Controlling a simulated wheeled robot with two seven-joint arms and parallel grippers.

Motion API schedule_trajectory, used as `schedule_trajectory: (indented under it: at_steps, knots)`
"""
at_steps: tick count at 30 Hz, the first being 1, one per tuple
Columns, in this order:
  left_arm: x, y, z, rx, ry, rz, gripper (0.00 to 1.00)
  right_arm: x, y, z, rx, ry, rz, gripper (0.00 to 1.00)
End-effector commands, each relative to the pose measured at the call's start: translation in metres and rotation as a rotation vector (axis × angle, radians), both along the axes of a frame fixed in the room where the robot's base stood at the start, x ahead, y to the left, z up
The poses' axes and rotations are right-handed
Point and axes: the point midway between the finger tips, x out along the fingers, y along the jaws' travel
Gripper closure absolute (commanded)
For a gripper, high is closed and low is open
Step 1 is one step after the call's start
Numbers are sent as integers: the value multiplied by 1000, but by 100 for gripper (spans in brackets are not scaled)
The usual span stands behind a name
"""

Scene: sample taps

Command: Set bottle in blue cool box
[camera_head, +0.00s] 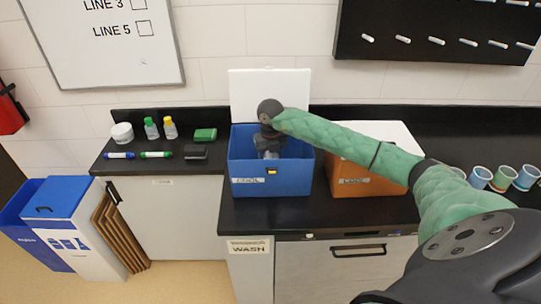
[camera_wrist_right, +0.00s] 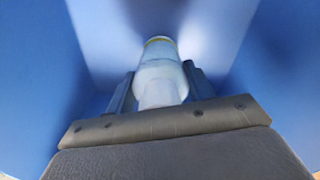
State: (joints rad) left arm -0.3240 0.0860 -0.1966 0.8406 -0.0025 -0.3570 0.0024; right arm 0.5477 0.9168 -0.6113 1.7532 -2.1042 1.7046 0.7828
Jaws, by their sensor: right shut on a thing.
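The blue cool box (camera_head: 250,185) stands on the black counter with its white lid (camera_head: 262,86) raised at the back. My right gripper (camera_head: 270,152) reaches down inside it, and its fingers are largely hidden in the head view. In the right wrist view my right gripper (camera_wrist_right: 158,92) is shut on the bottle (camera_wrist_right: 160,70), a pale, translucent bottle with a fingertip on each side. Blue box walls surround it there. I cannot tell whether the bottle touches the box floor. My left gripper is not in view.
An orange cool box (camera_head: 365,180) stands just right, partly behind my right arm. Several cups (camera_head: 502,178) stand at the far right.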

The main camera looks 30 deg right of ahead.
Motion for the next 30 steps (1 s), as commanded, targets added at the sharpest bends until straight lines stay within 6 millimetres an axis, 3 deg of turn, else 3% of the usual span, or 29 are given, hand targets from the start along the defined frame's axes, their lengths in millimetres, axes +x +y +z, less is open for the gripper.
schedule_trajectory:
  at_steps: [15, 16, 19, 30]
  knots:
    - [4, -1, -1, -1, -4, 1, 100, 0, 0, -4, 1, -1, 0, 76]
    - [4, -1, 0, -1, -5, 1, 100, 0, 0, -4, 1, -1, 0, 43]
    - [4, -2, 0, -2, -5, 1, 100, 0, 0, -3, 1, -1, 0, 25]
    - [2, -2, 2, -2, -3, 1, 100, 0, 0, -1, 1, -1, 0, 25]
